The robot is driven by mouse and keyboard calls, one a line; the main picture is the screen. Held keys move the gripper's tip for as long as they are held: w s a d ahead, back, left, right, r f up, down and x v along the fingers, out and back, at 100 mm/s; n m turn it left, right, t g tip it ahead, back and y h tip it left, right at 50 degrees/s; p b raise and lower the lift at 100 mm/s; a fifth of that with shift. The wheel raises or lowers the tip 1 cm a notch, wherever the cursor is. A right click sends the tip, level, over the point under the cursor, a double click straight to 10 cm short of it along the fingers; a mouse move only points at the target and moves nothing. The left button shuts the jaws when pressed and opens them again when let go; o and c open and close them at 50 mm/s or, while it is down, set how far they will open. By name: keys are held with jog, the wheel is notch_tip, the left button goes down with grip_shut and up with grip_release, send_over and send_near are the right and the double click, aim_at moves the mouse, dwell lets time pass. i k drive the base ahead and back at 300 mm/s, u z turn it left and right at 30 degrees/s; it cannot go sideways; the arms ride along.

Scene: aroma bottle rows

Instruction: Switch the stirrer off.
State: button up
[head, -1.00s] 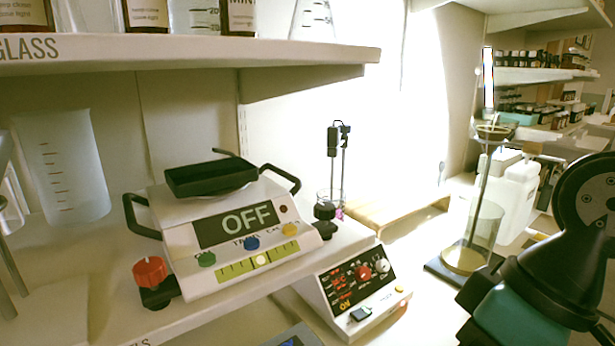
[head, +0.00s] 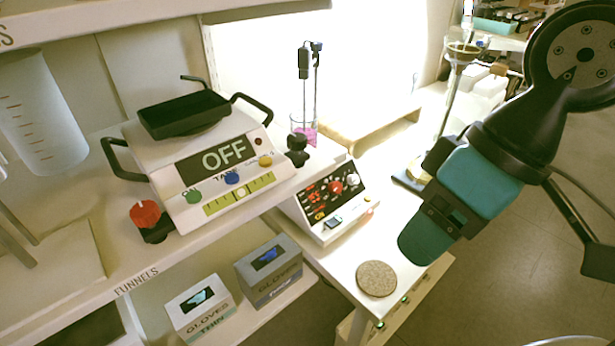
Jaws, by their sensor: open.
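The stirrer (head: 325,203) is a white sloped box on the lower bench, in the middle of the head view. Its dark front panel has lit red readouts, a small yellow lit mark, a red knob (head: 336,187) and a white knob (head: 352,179). A dark rocker switch (head: 333,222) sits low on its front. A glass with pink liquid (head: 304,133) stands behind it, below a probe. My teal and black gripper (head: 424,246) hangs to the right of the stirrer, apart from it. It looks empty, and its fingertips are hard to make out.
A white balance (head: 165,163) showing OFF stands on the shelf at left, with a red knob (head: 145,214) beside it. A round cork mat (head: 377,279) lies near the bench's front. Glove boxes (head: 269,270) sit below. A clamp stand (head: 449,120) is behind my arm.

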aim_at(333, 222)
jog(key=u, duration=0.05)
jog(key=k, duration=0.6)
jog(key=z, duration=0.6)
jog(key=i, duration=1.1)
jog(key=u, duration=0.6)
